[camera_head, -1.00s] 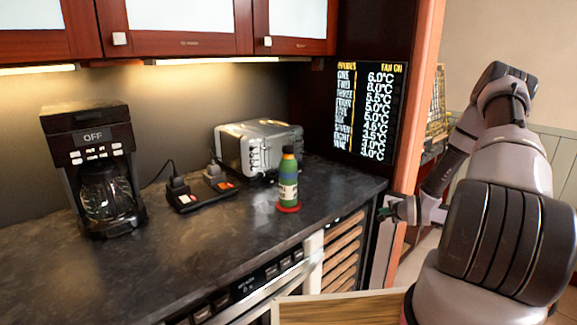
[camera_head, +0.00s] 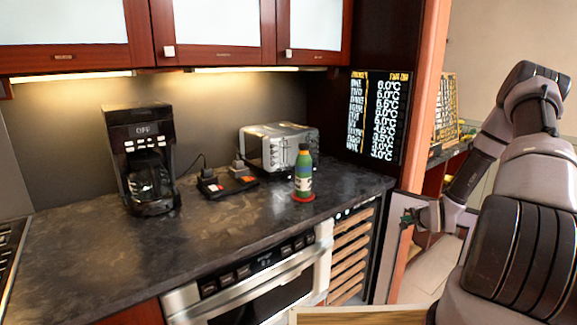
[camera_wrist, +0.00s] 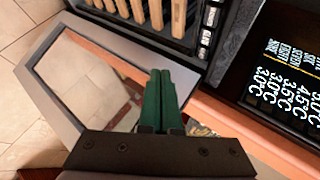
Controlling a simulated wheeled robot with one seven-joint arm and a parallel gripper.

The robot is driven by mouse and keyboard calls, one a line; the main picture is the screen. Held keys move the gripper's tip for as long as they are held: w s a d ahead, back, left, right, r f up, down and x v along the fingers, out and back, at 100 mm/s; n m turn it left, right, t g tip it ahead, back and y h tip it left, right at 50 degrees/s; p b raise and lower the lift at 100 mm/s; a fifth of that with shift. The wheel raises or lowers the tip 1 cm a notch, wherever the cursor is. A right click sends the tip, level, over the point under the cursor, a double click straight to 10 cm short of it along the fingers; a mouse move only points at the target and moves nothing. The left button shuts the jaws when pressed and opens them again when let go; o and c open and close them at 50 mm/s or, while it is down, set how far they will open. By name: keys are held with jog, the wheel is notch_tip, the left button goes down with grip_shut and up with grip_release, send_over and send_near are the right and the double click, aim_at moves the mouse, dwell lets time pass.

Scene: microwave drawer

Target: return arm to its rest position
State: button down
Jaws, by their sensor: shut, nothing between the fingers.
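My arm is bent on the right side of the head view, with its links close to the camera. My gripper (camera_head: 408,217) is beside the right end of the counter, in front of the open glass door of the wine rack. Its green fingers (camera_wrist: 160,92) are pressed together in the wrist view, with nothing between them. The microwave drawer (camera_head: 270,290) is set under the counter, with a steel front and a black control strip. Its lower part is cut off by the picture edge.
The dark counter (camera_head: 90,255) bears a coffee maker (camera_head: 144,158), a toaster (camera_head: 279,149) and a green bottle (camera_head: 303,172) on a red coaster. A wooden wine rack (camera_head: 350,262) and its framed glass door (camera_wrist: 85,80) are close to my gripper. A wood-topped edge (camera_head: 360,316) shows low in front.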

notch_tip(320, 180, up, 16)
jog(key=a+n+g, duration=0.2)
jog(key=n, duration=0.2)
jog(key=s+a+r+n+h, duration=0.1)
jog(key=s+a+r, duration=0.15)
jog(key=r, duration=0.35)
jog(key=s+a+r+n+g, duration=0.1)
jog(key=s+r, duration=0.3)
jog(key=r, duration=0.1)
jog(key=s+a+r+n+h, duration=0.1)
jog(key=s+a+r, duration=0.15)
jog(key=r, duration=0.35)
jog(key=s+a+r+n+y, duration=0.1)
jog(key=s+a+r, duration=0.2)
jog(key=s, duration=0.5)
jog(key=s+a+r+n+y, duration=0.1)
jog(key=s+a+r, duration=0.3)
jog(key=s, duration=0.5)
jog(key=s+a+r+n+g+y, duration=0.1)
jog(key=s+a+r+n, duration=0.1)
jog(key=s+r, duration=0.4)
jog(key=s+a, duration=0.1)
jog(key=s, duration=0.2)
jog(key=shift+a+y, duration=0.3)
jog(key=shift+a, duration=0.1)
